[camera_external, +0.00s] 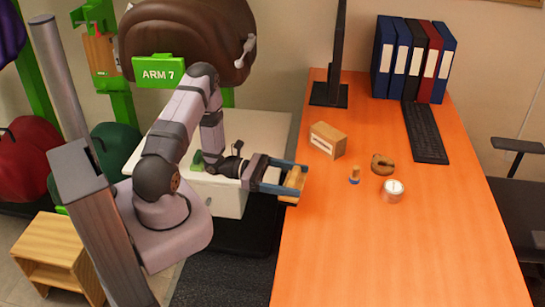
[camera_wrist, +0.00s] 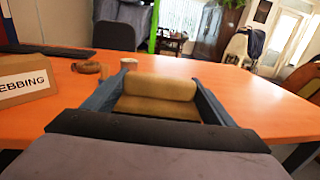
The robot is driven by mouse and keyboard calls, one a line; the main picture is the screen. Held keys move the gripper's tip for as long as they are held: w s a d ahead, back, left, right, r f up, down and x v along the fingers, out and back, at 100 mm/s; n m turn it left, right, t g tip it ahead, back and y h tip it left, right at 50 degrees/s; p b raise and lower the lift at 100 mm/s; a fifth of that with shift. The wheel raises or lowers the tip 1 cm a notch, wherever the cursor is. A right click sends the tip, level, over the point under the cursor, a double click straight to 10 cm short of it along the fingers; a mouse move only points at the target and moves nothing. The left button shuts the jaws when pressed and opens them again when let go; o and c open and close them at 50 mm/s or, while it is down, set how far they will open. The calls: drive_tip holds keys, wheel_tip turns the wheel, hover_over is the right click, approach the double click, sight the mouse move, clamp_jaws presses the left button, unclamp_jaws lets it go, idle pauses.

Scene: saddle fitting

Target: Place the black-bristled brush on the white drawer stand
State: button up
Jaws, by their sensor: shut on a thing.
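My gripper (camera_external: 281,178) is shut on a tan wooden-backed brush (camera_external: 293,182), held at the left edge of the orange desk. A dark strip shows along the brush's lower side; its bristles are otherwise hard to make out. In the wrist view the brush (camera_wrist: 160,90) lies crosswise between the blue fingers of my gripper (camera_wrist: 158,95). The white drawer stand (camera_external: 268,133) is left of the desk, behind and below my arm. My arm hides part of its top, and a small green thing (camera_external: 197,161) shows there.
A monitor (camera_external: 331,90), binders (camera_external: 412,60) and keyboard (camera_external: 425,132) are farther back. The desk's front is clear.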

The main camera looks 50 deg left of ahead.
drive_tip(key=shift+s+a+r+p, duration=0.15)
drive_tip(key=shift+s+r+p, duration=0.2)
drive_tip(key=shift+s+p, duration=0.2)
drive_tip(key=shift+s+a+r+p, duration=0.1)
drive_tip(key=shift+s+r+p, duration=0.3)
drive_tip(key=shift+s, duration=0.3)
drive_tip(key=shift+s+a+r+p, duration=0.15)
drive_tip(key=shift+s+r+p, duration=0.15)
drive_tip(key=shift+s+p, duration=0.25)
drive_tip(key=shift+t, duration=0.3)
drive_tip(key=shift+n+t+y, duration=2.2)
drive_tip(key=shift+n+y, duration=0.2)
drive_tip(key=shift+y, duration=0.4)
drive_tip(key=shift+d, duration=0.1)
